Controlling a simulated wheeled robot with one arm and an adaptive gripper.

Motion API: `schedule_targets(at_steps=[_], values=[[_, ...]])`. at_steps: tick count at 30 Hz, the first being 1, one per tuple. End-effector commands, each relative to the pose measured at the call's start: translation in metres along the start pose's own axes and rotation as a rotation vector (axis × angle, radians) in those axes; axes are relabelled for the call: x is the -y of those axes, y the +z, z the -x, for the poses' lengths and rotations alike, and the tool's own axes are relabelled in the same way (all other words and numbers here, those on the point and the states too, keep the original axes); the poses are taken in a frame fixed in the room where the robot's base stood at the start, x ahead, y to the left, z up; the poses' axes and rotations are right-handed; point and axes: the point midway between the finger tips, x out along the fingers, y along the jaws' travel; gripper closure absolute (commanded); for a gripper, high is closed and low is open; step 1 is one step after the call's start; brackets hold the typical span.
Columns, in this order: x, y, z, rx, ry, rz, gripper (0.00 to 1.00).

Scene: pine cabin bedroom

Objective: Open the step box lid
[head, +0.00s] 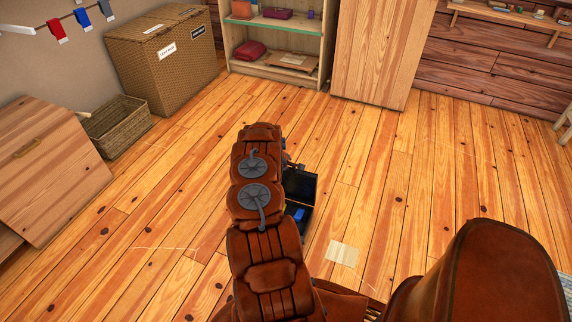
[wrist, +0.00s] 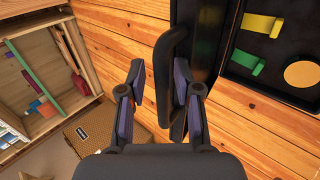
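The step box shows as a black box, partly hidden behind my arm in the head view (head: 291,208), with a blue item (head: 299,215) inside. Its dark lid (head: 300,185) stands raised at the far side. In the wrist view the lid (wrist: 207,40) is seen nearly edge-on, with a black bar handle (wrist: 163,65) on its left. The box interior (wrist: 278,52) is exposed at the right. My gripper (wrist: 160,68) is open, with one finger on each side of the handle; whether either finger touches it cannot be told. My gripper is hidden in the head view.
A pale square (head: 342,253) lies on the plank floor right of the box. A wicker basket (head: 117,126), a large woven hamper (head: 165,62) and a wooden cabinet (head: 50,168) stand left. A shelf (head: 278,50) stands behind. Floor to the right is mostly clear.

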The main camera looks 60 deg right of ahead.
Motion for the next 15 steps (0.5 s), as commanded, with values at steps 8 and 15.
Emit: schedule_targets(at_steps=[8,15], values=[[0.0012,0.0010,-0.0004,0.002,-0.001,0.000,0.61],[-0.0003,-0.0003,0.0062,0.002,0.000,0.002,0.61]])
